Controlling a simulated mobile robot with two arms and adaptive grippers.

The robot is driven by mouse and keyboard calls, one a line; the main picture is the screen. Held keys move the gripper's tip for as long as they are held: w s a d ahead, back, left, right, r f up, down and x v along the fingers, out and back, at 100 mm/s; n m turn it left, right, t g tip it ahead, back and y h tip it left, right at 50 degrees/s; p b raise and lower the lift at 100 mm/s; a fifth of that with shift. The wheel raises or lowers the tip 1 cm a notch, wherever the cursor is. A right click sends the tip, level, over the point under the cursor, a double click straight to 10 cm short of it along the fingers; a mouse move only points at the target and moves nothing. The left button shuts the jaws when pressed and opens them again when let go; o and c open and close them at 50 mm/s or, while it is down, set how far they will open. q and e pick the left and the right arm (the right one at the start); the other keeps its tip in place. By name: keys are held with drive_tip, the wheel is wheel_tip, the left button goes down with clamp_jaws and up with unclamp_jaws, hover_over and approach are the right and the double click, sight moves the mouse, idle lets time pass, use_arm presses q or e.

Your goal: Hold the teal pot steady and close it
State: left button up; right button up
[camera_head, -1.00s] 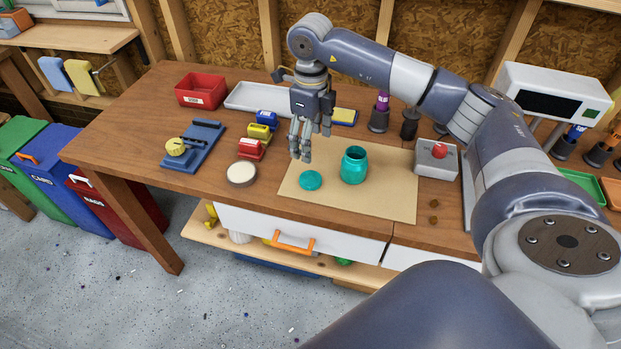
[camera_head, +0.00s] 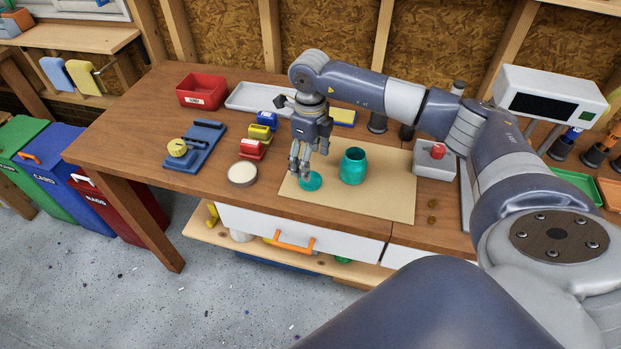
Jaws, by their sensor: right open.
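The teal pot (camera_head: 353,167) stands upright and open-topped on a tan mat (camera_head: 385,202) on the workbench. Its teal lid (camera_head: 311,183) lies flat on the mat to the left of the pot. My right gripper (camera_head: 299,171) is open and points down just above the lid's far left edge. The fingertips hide a little of the lid, and I cannot tell whether they touch it. My left gripper is not in view.
A round cream-topped tin (camera_head: 242,174) stands left of the mat. Small red (camera_head: 251,150) and yellow (camera_head: 259,132) blocks sit behind it. A grey box with a red button (camera_head: 436,160) stands right of the mat. The mat's front part is clear.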

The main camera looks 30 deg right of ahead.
sight(311, 181)
drive_tip(key=shift+s+a+f+p, duration=0.1)
drive_tip(key=shift+s+f+p, duration=0.05)
drive_tip(key=shift+f+p, duration=0.25)
drive_tip(key=f+p, duration=0.1)
drive_tip(key=f, duration=0.2)
drive_tip(key=shift+a+f+p, duration=0.2)
drive_tip(key=shift+f+p, duration=0.05)
drive_tip(key=shift+p, duration=0.15)
drive_tip(key=shift+f, duration=0.45)
drive_tip(key=c, duration=0.7)
